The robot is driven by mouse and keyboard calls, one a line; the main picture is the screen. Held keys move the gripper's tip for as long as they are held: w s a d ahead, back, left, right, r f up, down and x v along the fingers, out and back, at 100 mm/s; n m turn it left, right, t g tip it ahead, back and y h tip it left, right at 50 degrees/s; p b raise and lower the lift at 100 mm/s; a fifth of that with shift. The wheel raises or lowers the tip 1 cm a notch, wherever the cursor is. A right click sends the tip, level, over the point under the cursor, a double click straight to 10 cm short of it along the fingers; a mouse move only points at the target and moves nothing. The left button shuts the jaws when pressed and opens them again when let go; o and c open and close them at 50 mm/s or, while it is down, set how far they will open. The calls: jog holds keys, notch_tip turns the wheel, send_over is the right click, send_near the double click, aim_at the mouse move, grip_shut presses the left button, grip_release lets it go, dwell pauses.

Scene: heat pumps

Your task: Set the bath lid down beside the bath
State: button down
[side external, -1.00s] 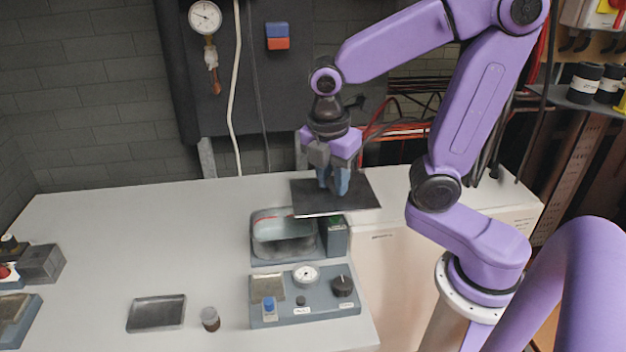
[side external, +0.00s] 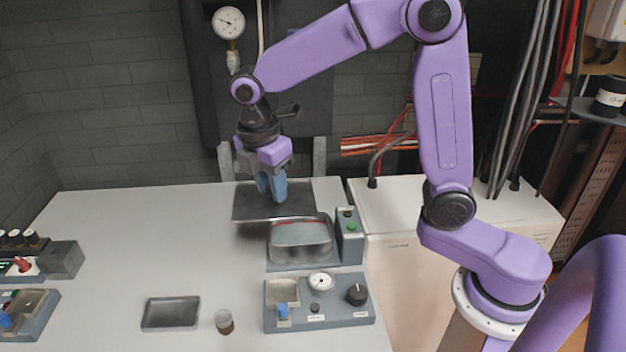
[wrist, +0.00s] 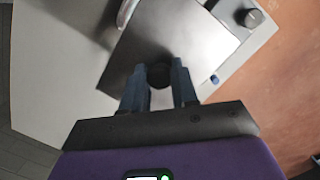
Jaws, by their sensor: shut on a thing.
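The bath lid (side external: 246,206) is a flat dark grey plate with a dark round knob (wrist: 159,75). My gripper (side external: 272,196) is shut on the knob, with its two blue-grey fingers on either side in the wrist view (wrist: 158,85). The lid looks level and is held above the table, behind and to the left of the bath, with a shadow below it. The bath (side external: 300,246) is an open metal basin with a reddish line along its far inner wall. The lid's near right corner overlaps the bath's back edge in the side view; the exact height gap is hard to judge.
A control box with green button (side external: 350,238) stands right of the bath. A panel with dial and knob (side external: 330,315) is in front. A shallow tray (side external: 171,313) and small jar (side external: 224,321) lie front left. The table (side external: 150,240) left of the bath is clear.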

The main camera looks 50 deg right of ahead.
jog(key=shift+w+a+f, duration=1.25)
jog(key=shift+w+f, duration=1.15)
jog(key=shift+f, duration=0.35)
jog(key=shift+w+a+f, duration=1.3)
jog(key=shift+w+f, duration=1.05)
jog(key=shift+f, duration=0.35)
jog(key=shift+w+a+f, duration=1.25)
jog(key=shift+w+f, duration=1.15)
jog(key=shift+f, duration=0.35)
jog(key=shift+f, duration=1.2)
jog(key=c, duration=0.8)
grip_release()
